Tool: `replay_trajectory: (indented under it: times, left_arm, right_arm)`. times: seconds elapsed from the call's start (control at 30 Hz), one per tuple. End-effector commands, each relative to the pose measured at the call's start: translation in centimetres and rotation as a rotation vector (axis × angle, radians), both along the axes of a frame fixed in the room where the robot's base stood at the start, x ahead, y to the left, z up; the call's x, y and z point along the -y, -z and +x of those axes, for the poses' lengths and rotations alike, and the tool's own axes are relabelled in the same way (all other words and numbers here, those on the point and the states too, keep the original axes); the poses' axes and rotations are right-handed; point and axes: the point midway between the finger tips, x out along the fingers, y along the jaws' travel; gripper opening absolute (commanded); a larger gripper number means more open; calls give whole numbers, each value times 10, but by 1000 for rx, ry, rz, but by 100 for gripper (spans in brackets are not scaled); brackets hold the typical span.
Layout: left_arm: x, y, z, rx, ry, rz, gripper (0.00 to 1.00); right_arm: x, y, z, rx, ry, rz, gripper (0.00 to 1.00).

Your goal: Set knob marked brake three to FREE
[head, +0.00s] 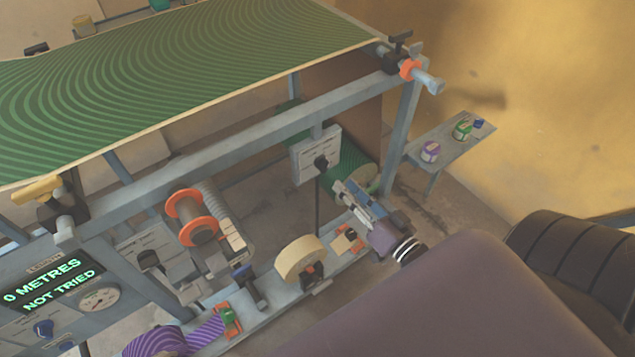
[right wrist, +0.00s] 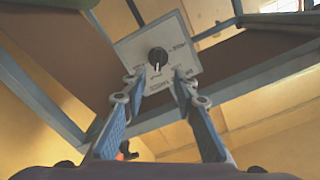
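A black knob (right wrist: 158,57) sits on a pale square plate (right wrist: 190,48) in the right wrist view. A light pointer mark on it faces down in that view; the lettering around it is too small to read. In the head view the knob (head: 321,162) and its plate (head: 305,160) are fixed below the frame's long beam. My right gripper (head: 340,188) is just below and right of the plate there. In the right wrist view its two fingers (right wrist: 160,80) are spread and empty, with the knob ahead between their tips, apparently not touched. My left gripper is not in view.
A green patterned sheet (head: 180,80) covers the frame top above the beam (head: 270,122). A cream roll (head: 300,258) and orange-flanged spool (head: 190,217) stand below. A display (head: 50,285) reads 0 METRES, NOT TRIED. A side bench (head: 440,145) holds small tins.

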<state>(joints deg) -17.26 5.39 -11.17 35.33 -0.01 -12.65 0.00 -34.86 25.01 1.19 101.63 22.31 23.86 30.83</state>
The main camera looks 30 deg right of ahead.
Motion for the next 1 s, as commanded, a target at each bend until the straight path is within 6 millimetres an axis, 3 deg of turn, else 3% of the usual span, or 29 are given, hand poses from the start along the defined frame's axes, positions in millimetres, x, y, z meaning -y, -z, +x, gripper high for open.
replay_trajectory:
  times: [0.23, 0.5, 0.87, 1.0]
  left_arm:
    - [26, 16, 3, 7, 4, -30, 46]
    - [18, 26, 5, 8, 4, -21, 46]
    - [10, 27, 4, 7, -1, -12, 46]
    - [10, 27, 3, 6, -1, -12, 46]
  right_arm:
    - [-3, 2, 38, 6, 0, -1, 27]
    - [-6, 2, 70, 0, 0, -2, 27]
    - [-6, 1, 74, -2, 0, -2, 27]
    - [-6, 1, 74, -2, 0, -2, 11]
